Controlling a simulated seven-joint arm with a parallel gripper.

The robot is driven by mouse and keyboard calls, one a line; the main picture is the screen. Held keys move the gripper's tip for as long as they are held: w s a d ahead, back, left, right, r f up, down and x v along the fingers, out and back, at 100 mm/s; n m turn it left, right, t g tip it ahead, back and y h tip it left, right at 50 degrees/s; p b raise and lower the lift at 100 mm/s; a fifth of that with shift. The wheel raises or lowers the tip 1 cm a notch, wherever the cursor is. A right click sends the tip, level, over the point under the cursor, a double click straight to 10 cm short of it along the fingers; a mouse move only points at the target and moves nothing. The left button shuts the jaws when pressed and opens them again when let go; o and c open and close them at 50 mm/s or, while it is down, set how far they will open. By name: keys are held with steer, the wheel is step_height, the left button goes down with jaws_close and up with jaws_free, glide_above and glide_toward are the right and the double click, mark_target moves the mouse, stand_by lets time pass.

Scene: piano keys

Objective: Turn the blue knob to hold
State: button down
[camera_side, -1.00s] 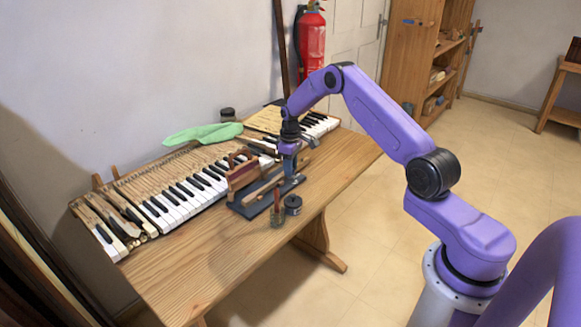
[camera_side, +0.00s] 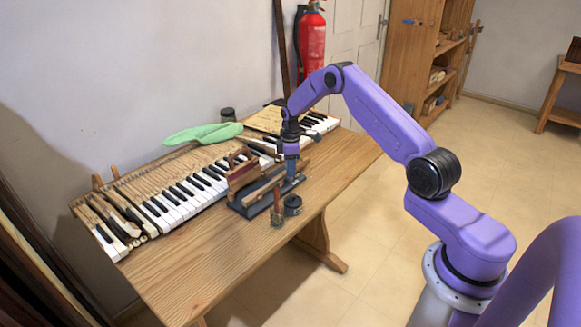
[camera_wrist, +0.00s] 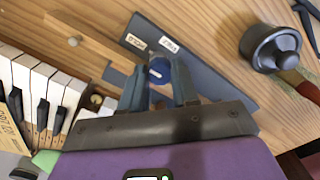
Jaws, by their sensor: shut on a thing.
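The blue knob (camera_wrist: 160,70) sits on a dark base plate (camera_wrist: 205,68). In the wrist view my gripper (camera_wrist: 159,88) is shut on the knob, one finger on each side of it, hiding its flanks. A pale mark shows on the knob's top. Two small white labels (camera_wrist: 133,41) (camera_wrist: 170,46) lie on the plate beyond the knob; their lettering is too small to read surely. In the side view my gripper (camera_side: 291,172) points down over the right end of the dark plate (camera_side: 250,209), and the knob is mostly hidden.
Piano keys (camera_side: 172,208) lie along the back of the wooden table (camera_side: 205,270). A wooden clamp-like block (camera_side: 242,175) stands left of my gripper. The table's front left is clear.

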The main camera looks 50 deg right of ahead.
steer(key=c, duration=0.8)
jaws_free()
steer(key=shift+c, duration=0.2)
step_height(320, 180, up, 18)
steer(key=shift+f, duration=0.25)
